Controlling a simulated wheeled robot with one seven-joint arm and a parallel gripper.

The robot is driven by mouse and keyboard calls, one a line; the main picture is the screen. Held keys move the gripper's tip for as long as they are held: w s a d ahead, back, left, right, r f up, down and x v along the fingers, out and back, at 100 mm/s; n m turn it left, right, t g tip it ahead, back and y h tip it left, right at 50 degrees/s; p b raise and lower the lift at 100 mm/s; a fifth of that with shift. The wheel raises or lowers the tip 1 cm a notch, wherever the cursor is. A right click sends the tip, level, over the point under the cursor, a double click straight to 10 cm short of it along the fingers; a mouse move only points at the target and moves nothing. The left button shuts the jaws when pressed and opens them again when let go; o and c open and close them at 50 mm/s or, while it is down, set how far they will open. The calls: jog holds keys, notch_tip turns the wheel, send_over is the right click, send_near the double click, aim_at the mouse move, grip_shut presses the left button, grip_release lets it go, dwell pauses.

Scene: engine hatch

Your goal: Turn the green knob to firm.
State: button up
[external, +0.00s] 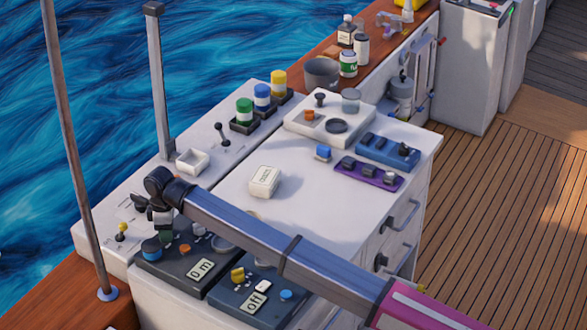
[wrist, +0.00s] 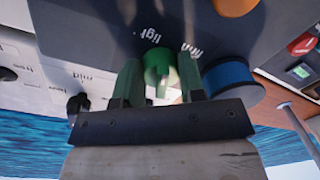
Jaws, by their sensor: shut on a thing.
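The green knob (wrist: 157,66) sits on a dark panel (wrist: 110,25), between the two fingers of my gripper (wrist: 158,82) in the wrist view. The fingers are shut on it, one on each side. The printed labels "light" (wrist: 154,34) and "firm" (wrist: 194,50) are beside the knob; which one it points at I cannot tell. In the external view my gripper (external: 163,220) reaches down to the left dark panel, and the green knob (external: 166,238) is mostly hidden beneath it.
A blue knob (wrist: 232,82) stands close beside one finger, with an orange knob (wrist: 236,5) farther off. In the external view, a second dark panel (external: 225,296) lies to the right under my arm. A white box (external: 265,181) stands on the open white counter.

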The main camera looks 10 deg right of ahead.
jog(key=m, duration=0.6)
jog(key=shift+m, duration=0.3)
jog(key=m, duration=0.5)
jog(key=shift+a+y, duration=0.1)
jog(key=shift+y, duration=0.2)
jog(key=shift+m, duration=0.4)
jog(key=o, duration=0.9)
jog(key=r, duration=1)
jog(key=shift+d+r, duration=0.3)
jog(key=shift+r, duration=0.1)
